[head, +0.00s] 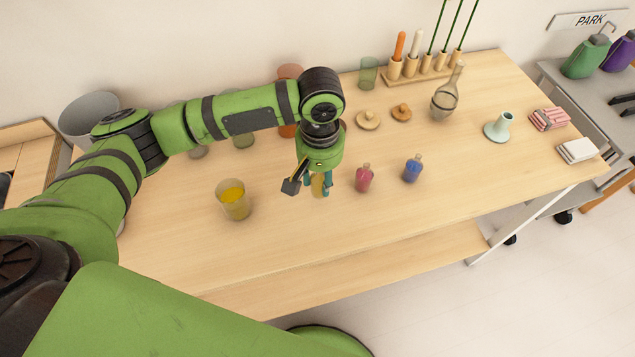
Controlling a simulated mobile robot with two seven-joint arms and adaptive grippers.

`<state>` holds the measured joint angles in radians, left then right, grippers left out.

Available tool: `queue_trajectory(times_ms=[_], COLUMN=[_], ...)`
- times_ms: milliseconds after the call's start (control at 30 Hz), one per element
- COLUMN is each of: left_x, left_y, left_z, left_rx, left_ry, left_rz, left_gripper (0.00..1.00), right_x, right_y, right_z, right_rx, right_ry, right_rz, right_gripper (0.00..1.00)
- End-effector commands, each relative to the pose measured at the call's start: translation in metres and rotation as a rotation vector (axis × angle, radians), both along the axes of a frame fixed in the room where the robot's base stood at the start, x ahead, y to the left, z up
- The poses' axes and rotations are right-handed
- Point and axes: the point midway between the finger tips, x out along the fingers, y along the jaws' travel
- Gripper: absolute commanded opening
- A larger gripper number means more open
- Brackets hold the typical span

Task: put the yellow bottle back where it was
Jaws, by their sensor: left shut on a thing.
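My left gripper (311,187) reaches in from the left and is shut on the yellow bottle (318,186). The bottle shows only in part between the fingers, and I cannot tell whether its base touches the table. A red bottle (363,179) and a blue bottle (412,169) stand upright on the wooden table (290,240), in a row to the right of the gripper. A cup with yellow contents (234,201) stands to the left of the gripper. My right gripper is not in view.
The front table strip is clear.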

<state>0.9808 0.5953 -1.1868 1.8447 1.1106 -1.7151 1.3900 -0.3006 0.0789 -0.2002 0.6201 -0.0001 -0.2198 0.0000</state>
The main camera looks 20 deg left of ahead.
Motion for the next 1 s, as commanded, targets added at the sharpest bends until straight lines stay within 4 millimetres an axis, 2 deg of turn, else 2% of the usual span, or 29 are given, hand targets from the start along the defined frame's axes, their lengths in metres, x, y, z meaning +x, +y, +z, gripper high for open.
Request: queue_trajectory(times_ms=[133, 400, 767, 800, 833, 867, 1000], left_x=[0.001, 0.001, 0.001, 0.001, 0.001, 0.001, 0.001], left_y=[0.006, 0.006, 0.005, 0.005, 0.005, 0.005, 0.005], left_z=[-0.008, -0.042, -0.046, -0.047, -0.047, -0.047, -0.047], left_rx=[0.001, 0.001, 0.0, 0.0, 0.0, 0.0, 0.0], left_ry=[0.001, 0.0, -0.001, -0.001, -0.001, -0.001, -0.001], left_rz=[0.0, -0.001, -0.001, -0.001, -0.001, -0.001, -0.001], left_gripper=[0.03, 0.03, 0.03, 0.42, 0.54, 0.62, 0.62], right_x=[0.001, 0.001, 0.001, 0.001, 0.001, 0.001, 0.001], right_y=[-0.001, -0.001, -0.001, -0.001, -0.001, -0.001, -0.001], right_z=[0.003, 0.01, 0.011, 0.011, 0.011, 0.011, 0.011], right_rx=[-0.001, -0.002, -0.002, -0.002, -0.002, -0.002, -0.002], right_ry=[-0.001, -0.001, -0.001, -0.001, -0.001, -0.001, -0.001], right_rz=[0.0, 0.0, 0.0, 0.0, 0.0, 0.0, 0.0], right_gripper=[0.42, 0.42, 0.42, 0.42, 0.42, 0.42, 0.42])
